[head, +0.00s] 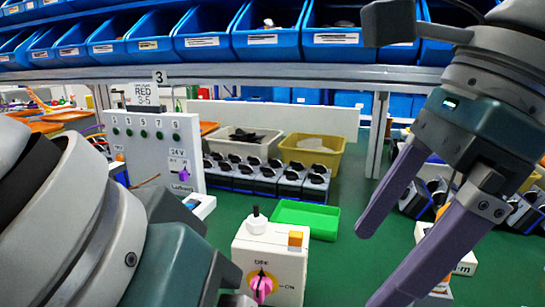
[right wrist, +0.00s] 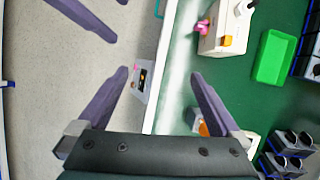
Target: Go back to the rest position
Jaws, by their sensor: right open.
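The white switch box (head: 270,262) stands on the green table, with a pink rotary knob (head: 261,287), an orange block and a white knob on top. It also shows at the top of the right wrist view (right wrist: 226,30). My right gripper (head: 375,265) is open with its purple fingers spread, to the right of the box and apart from it. In the right wrist view nothing is gripped between its fingers (right wrist: 160,73). My left arm fills the lower left of the head view, its fingers mostly cut off. In the right wrist view the left gripper's two fingers (right wrist: 118,22) are apart.
A green tray (head: 306,217) lies behind the box. A grey panel (head: 155,145) stands at left. Several black-and-white devices, a yellow bin (head: 312,152) and blue shelf bins (head: 270,35) are behind. A small grey item (right wrist: 143,82) is at the table's front edge.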

